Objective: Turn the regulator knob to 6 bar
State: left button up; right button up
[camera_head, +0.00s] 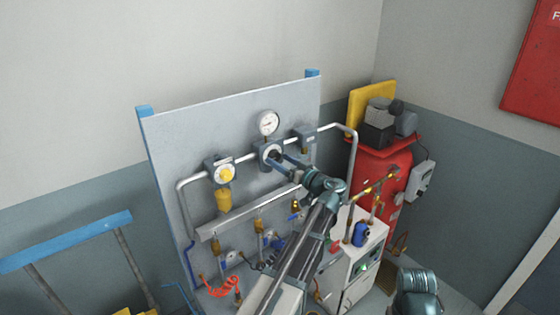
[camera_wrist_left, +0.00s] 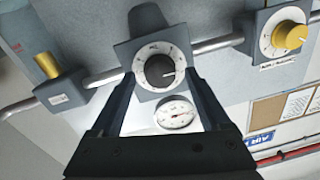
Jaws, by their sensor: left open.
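The regulator knob (camera_wrist_left: 160,70) is black and round, set in a pale dial plate on a grey block. In the left wrist view it lies between the two fingers of my left gripper (camera_wrist_left: 160,76), which is open with a gap on each side of the knob. A light mark shows on the knob, but the scale is too small to read. The round white pressure gauge (camera_wrist_left: 175,114) shows beyond the gripper; its reading is unclear. In the head view the gauge (camera_head: 267,123) sits above the regulator block (camera_head: 270,153), and my left gripper (camera_head: 277,158) reaches it from the right.
A yellow knob (camera_head: 226,173) on a neighbouring unit sits left of the regulator on the same pipe. Another grey unit (camera_head: 304,136) is to the right. Lower down are a grey manifold (camera_head: 235,219) and a red coiled hose (camera_head: 222,290). A red tank (camera_head: 383,172) stands right.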

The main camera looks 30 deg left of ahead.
pick_arm(q)
jog(key=shift+w+a, duration=0.1)
jog(key=shift+a, duration=0.2)
grip_shut()
dwell(0.5)
